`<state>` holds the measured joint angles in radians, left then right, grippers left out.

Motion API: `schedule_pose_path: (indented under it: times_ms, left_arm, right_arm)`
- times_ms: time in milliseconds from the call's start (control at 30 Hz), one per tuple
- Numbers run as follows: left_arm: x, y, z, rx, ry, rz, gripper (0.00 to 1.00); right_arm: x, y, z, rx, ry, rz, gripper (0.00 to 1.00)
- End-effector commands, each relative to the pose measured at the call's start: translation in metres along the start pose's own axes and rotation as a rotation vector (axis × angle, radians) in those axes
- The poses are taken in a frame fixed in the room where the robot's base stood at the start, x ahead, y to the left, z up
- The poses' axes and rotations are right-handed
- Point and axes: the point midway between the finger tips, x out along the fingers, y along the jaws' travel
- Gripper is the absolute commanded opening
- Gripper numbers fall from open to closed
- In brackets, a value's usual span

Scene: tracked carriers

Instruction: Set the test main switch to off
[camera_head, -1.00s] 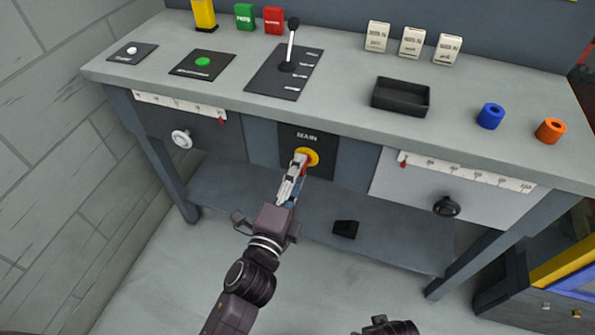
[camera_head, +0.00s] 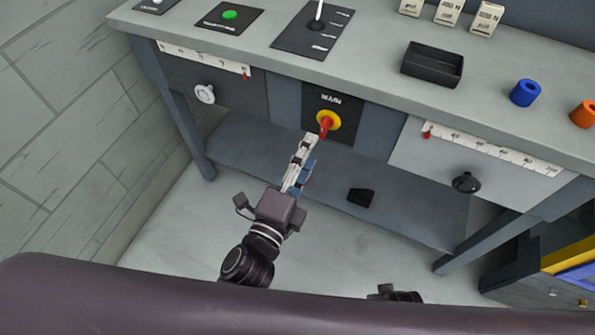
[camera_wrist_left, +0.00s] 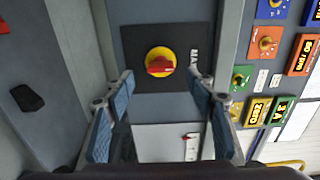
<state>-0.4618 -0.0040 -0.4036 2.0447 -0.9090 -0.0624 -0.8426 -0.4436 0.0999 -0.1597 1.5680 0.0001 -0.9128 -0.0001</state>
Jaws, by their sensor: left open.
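The main switch (camera_head: 327,122) is a red handle on a yellow round base, on a black plate marked MAIN (camera_head: 340,100) on the front of the bench. In the left wrist view the red handle (camera_wrist_left: 159,66) lies across the picture, beyond and between the fingers. My left gripper (camera_head: 305,158) is open and empty, just in front of and below the switch, apart from it in the wrist view. The left gripper's blue-padded fingers also show in the left wrist view (camera_wrist_left: 160,95). A dark part at the bottom of the head view may be my right arm; its gripper cannot be made out.
The bench (camera_head: 385,92) has a drawer with a white knob (camera_head: 204,94) on the left and one with a black knob (camera_head: 466,183) on the right. A black tray (camera_head: 432,66) stands on top. A small black block (camera_head: 360,197) lies on the lower shelf.

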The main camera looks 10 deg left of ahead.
Motion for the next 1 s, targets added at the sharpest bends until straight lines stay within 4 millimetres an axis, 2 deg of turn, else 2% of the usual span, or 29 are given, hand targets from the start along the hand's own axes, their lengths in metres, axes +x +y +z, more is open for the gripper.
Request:
schedule_pose_path:
  times_ms: [33,200,400,1000]
  left_arm:
    - [-0.011,0.001,0.0,-0.003,-0.001,0.004,0.51]
    - [-0.038,0.001,0.0,-0.002,-0.002,0.003,0.51]
    - [-0.055,0.0,0.0,-0.002,-0.001,0.001,0.51]
    - [-0.059,0.0,0.0,-0.001,0.0,0.0,0.51]
  right_arm:
    - [0.0,0.0,0.0,0.0,0.0,0.001,0.53]
    - [0.0,0.001,0.0,0.0,0.0,0.001,0.53]
    - [0.0,0.001,-0.001,0.0,0.0,0.001,0.53]
    - [0.0,0.001,0.0,0.0,0.0,0.002,0.53]
